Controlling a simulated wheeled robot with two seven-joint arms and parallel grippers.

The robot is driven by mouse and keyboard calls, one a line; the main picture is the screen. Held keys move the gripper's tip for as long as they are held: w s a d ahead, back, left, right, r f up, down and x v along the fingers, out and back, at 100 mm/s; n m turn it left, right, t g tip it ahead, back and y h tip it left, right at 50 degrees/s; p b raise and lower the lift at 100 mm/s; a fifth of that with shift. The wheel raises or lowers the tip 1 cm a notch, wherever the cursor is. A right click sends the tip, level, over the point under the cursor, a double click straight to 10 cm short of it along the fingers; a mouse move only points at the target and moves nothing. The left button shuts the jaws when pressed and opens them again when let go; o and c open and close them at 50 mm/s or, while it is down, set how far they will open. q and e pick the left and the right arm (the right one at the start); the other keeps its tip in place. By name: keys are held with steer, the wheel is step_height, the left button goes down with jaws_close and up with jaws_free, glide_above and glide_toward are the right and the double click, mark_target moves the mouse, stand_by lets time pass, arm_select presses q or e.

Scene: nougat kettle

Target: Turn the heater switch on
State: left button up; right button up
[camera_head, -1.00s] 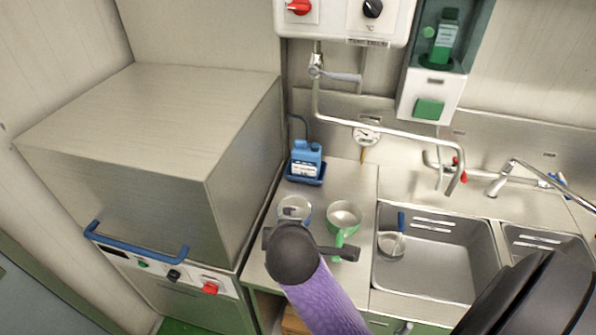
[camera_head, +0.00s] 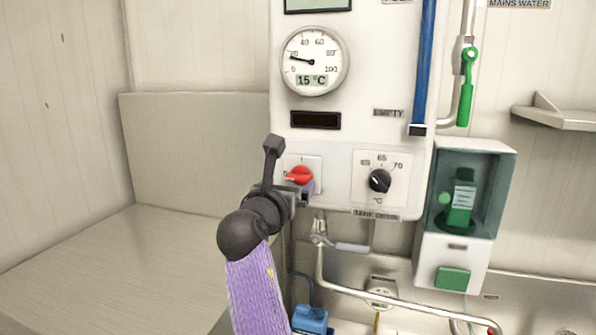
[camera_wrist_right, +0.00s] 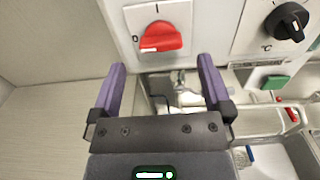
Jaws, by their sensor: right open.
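The heater switch (camera_head: 300,175) is a red rotary knob on a white plate low on the wall-mounted boiler panel. It also shows in the right wrist view (camera_wrist_right: 161,38), its grip lying sideways toward the 0 mark, with the I mark above. My right gripper (camera_head: 289,171) is raised in front of the panel, beside the switch. In the right wrist view its purple fingers (camera_wrist_right: 162,64) are spread wide and empty, with the switch just beyond and between the tips. It appears apart from the switch. My left gripper is not in view.
A black temperature knob (camera_head: 380,181) is right of the switch. A dial (camera_head: 314,61) above reads 15 °C, beside an EMPTY label. A metal pipe (camera_head: 395,307) and lever run below the panel. A green soap dispenser (camera_head: 460,215) hangs to the right.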

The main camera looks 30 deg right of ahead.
mark_target(297, 177)
steer(key=x, duration=0.5)
steer(key=shift+w+d+f+p, duration=0.15)
steer(key=shift+p, duration=0.15)
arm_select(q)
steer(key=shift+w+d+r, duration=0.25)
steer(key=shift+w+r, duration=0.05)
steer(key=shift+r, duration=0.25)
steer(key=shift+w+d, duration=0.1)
arm_select(e)
steer(key=shift+w+d, duration=0.1)
steer(key=shift+d, duration=0.05)
steer(key=c, duration=1.1)
